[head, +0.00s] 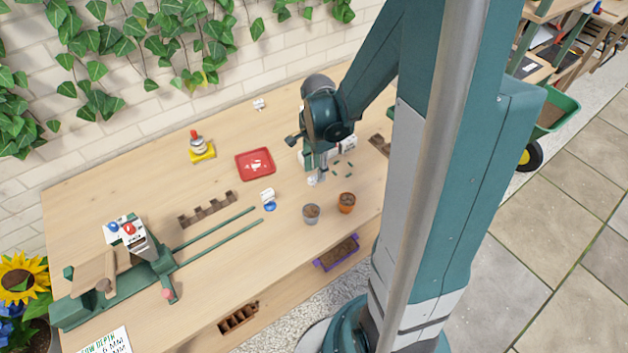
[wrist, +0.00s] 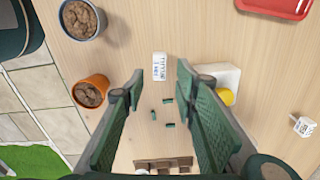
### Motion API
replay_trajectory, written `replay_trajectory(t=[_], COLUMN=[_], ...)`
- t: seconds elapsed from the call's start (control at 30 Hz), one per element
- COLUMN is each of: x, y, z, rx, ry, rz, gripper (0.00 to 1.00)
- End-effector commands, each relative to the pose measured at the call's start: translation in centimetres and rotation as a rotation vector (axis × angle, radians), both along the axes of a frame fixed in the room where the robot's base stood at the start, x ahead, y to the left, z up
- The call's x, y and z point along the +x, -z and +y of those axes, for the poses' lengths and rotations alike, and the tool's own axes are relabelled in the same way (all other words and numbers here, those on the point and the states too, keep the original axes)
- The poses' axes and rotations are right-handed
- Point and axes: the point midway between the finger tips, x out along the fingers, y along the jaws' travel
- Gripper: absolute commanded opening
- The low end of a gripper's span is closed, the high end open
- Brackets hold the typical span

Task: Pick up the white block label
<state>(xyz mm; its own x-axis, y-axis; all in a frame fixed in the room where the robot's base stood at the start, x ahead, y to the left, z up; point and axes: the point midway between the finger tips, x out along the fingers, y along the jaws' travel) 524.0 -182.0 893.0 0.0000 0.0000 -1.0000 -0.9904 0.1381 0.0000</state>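A small white block label (wrist: 160,66) with dark and blue print lies on the wooden table in the wrist view, just beyond my fingertips and roughly centred between them. In the head view a white piece, likely the same label (head: 312,181), shows right below my gripper (head: 320,172), partly hidden by it. In the wrist view my gripper (wrist: 159,82) is open and empty, with its two green fingers wide apart. I cannot tell how high the fingertips are above the table.
Two soil-filled pots, grey (head: 311,213) and terracotta (head: 346,203), stand near the front edge. A red tray (head: 255,164) lies left of my gripper. Small green pieces (wrist: 165,110) lie between the fingers. A white box with a yellow ball (wrist: 226,97) stands by the right finger.

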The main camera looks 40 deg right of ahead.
Motion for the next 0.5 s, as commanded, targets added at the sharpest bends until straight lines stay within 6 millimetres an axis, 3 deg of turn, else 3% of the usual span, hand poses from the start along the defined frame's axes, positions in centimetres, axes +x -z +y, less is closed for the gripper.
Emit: replay_trajectory(t=[0.3,0.5], x=[0.0,0.0], y=[0.1,1.4], z=[0.0,-0.1], rx=[0.0,0.0], ry=[0.0,0.0], rz=[0.0,0.0], gripper=[0.29,0.29])
